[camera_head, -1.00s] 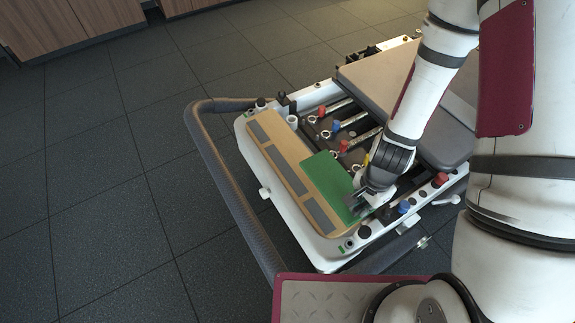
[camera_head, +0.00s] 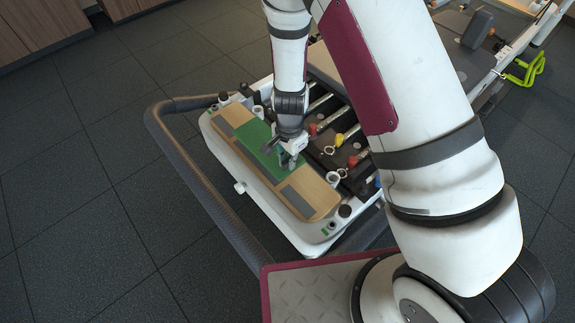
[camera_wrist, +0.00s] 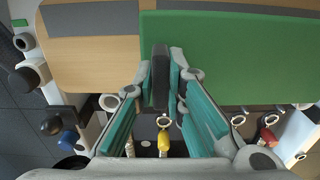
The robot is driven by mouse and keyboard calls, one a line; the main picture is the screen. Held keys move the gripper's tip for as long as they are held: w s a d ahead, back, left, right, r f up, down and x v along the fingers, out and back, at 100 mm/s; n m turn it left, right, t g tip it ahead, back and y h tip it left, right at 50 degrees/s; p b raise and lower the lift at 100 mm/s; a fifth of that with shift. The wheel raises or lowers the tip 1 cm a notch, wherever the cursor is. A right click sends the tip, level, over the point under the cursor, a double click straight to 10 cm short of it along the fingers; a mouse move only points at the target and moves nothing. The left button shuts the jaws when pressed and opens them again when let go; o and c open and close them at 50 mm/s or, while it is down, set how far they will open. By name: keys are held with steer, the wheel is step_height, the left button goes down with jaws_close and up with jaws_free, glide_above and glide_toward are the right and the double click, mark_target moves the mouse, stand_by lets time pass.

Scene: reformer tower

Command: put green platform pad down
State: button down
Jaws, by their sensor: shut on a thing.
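The green platform pad (camera_head: 252,136) is a flat rectangle over the middle of the tan wooden board (camera_head: 319,193). In the wrist view the pad (camera_wrist: 235,58) fills the upper right, and bare board (camera_wrist: 90,62) shows to its left. I cannot tell whether the pad touches the board. The fingers hide that part of the edge.
The board lies across the end of a white reformer frame (camera_head: 310,243). A grey handrail (camera_head: 195,185) curves around that end. Springs with coloured knobs, including a yellow one (camera_head: 339,139), lie beside the board. Dark floor is clear at left.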

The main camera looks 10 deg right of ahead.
steer(key=shift+w+a+f, duration=0.2)
steer(key=shift+f, duration=0.2)
steer(key=shift+f+b, duration=0.95)
steer(key=shift+f, duration=0.45)
steer(key=shift+f, duration=0.15)
steer(key=c, duration=1.7)
jaws_free()
steer(key=shift+o, duration=0.2)
step_height(320, 180, up, 12)
steer(key=p, duration=0.4)
steer(key=shift+r+p, duration=0.2)
steer(key=shift+p, duration=0.15)
